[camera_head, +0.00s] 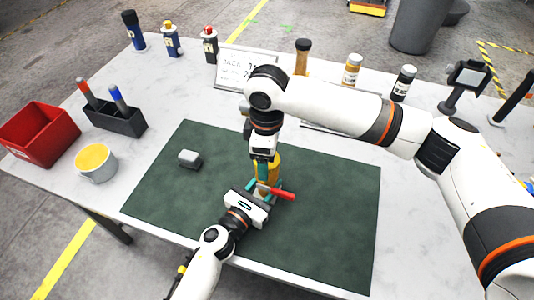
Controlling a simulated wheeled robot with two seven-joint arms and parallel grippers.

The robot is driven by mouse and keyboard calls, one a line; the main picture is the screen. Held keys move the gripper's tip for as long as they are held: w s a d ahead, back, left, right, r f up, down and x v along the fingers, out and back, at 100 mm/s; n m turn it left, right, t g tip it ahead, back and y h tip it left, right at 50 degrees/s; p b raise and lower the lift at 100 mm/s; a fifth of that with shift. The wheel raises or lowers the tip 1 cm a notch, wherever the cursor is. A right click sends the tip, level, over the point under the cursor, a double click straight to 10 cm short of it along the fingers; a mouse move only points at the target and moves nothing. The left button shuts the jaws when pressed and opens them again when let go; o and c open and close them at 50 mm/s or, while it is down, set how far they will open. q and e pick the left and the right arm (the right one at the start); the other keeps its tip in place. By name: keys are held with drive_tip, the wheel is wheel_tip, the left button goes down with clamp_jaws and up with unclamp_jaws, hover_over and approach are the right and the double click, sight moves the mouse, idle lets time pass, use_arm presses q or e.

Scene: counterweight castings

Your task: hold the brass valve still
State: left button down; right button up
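The brass valve (270,163) stands on the green mat (330,220), with a yellow-gold body and a red lever handle (282,194) pointing right. My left gripper (259,188) reaches in from below in the picture, its teal fingers at the valve's lower part. My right gripper (264,166) points down from above, its fingers close to the valve's upper part. The two grippers and the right wrist hide much of the valve. I cannot tell whether either gripper touches or clamps it.
A small grey block (190,159) lies on the mat's left. A red bin (40,134), a pen holder (116,118) and a yellow-filled cup (96,162) stand on the left. Several bottles, a sign (236,68) and a small stand (466,82) line the back. The mat's right side is clear.

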drive_tip(key=shift+r, duration=2.3)
drive_tip(key=shift+c, duration=0.3)
drive_tip(key=n, duration=0.1)
drive_tip(key=r+n, duration=0.1)
drive_tip(key=n, duration=0.3)
drive_tip(key=shift+r, duration=0.3)
drive_tip(key=n, duration=0.2)
drive_tip(key=r+n, duration=0.1)
drive_tip(key=n, duration=0.4)
drive_tip(key=shift+r, duration=0.4)
drive_tip(key=shift+f, duration=0.1)
drive_tip(key=shift+f, duration=3.95)
